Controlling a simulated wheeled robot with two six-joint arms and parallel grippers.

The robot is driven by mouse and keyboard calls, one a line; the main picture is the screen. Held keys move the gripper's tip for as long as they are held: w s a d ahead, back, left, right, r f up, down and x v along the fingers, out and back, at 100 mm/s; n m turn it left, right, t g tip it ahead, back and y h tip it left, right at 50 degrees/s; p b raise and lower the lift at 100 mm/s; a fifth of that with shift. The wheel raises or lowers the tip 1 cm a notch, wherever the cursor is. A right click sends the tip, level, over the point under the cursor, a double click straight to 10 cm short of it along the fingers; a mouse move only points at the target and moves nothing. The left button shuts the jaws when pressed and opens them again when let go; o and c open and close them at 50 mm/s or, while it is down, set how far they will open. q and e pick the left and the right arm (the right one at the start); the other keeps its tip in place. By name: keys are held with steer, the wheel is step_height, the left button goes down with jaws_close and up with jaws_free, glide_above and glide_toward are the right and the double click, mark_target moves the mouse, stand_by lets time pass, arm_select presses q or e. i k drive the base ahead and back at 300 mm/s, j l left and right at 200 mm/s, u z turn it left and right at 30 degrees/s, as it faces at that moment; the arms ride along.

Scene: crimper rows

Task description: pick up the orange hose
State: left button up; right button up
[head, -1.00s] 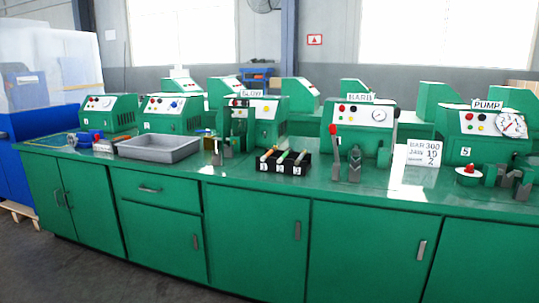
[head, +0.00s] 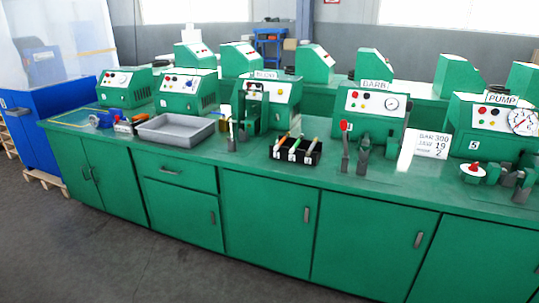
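A small black rack (head: 296,159) stands on the green bench near its front edge, with white number labels on its front. It holds three thin hoses lying tilted: an orange-looking one at the left (head: 282,142), a green one in the middle (head: 296,145) and a pale tan one at the right (head: 311,147). They are small, so the exact shades are hard to tell. Neither of my grippers is in view.
A grey empty tray (head: 175,129) lies to the left on the bench. Green machines stand behind, one labelled BARB (head: 370,105) and one PUMP (head: 492,118). A red-handled lever (head: 345,140) stands right of the rack. A white sign (head: 431,144) stands farther right.

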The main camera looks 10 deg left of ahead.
mark_target(285, 136)
steer(key=i+j+z, duration=0.15)
steer(key=z, duration=0.3)
steer(key=j+z, duration=0.2)
steer(key=z, duration=0.3)
steer(key=i+j+z, duration=0.1)
steer(key=j+z, duration=0.2)
steer(key=z, duration=0.15)
